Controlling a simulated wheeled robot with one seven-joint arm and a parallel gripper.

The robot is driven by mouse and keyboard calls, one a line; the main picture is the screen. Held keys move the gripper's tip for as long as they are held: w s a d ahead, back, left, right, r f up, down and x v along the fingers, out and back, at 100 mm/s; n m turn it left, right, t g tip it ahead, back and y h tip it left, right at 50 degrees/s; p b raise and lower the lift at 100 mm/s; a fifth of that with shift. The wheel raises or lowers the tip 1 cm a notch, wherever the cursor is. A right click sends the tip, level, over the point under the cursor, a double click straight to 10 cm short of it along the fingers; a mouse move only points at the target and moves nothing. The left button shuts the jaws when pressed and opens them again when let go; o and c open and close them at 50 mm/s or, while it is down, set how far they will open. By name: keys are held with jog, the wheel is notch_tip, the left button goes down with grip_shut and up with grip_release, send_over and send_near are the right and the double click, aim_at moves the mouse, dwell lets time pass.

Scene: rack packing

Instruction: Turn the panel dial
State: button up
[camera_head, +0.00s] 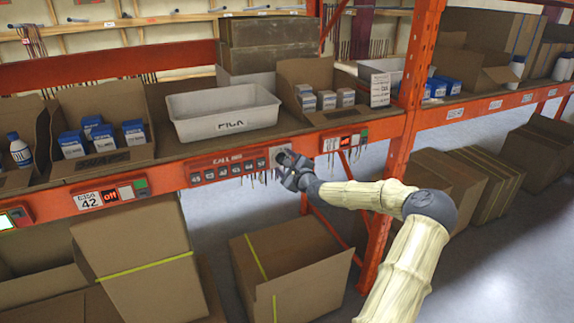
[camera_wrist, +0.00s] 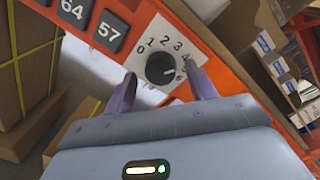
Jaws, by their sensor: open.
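The dial (camera_wrist: 160,69) is a round black knob on a white plate (camera_wrist: 150,25) with numbers starting at 0 around it. A small pale mark seems to show on its right side, but I cannot tell exactly which number it faces. My gripper (camera_wrist: 159,72) is open, with one fingertip to the left and one to the right of the dial. I cannot tell whether the fingers touch it. In the head view my gripper (camera_head: 287,164) is at the plate (camera_head: 274,154) on the orange shelf beam and hides the dial.
Dark number buttons (camera_head: 228,170) sit left of the plate, and a red switch box (camera_head: 344,140) sits to its right. A white tray (camera_head: 222,112) and boxes stand on the shelf above. An open carton (camera_head: 290,265) stands below. An orange upright (camera_head: 400,130) rises close behind my arm.

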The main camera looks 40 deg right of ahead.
jog(key=b+v, duration=0.5)
jog(key=v, duration=1.2)
jog(key=shift+s, duration=0.25)
jog(key=shift+a, duration=0.1)
jog(key=w+a+f+n+g+y, duration=0.1)
jog(key=a+f+n+g+y, duration=0.3)
jog(key=a+f+n, duration=0.6)
jog(key=w+a+f+n+g+y, duration=0.2)
jog(key=a+f+n+g, duration=0.4)
jog(key=a, duration=0.8)
jog(key=s+a+r+n+g+h, duration=0.2)
jog(key=s+a+r+n+g, duration=0.2)
jog(key=s+a+n, duration=0.8)
jog(key=s, duration=0.3)
jog(key=shift+h, duration=0.4)
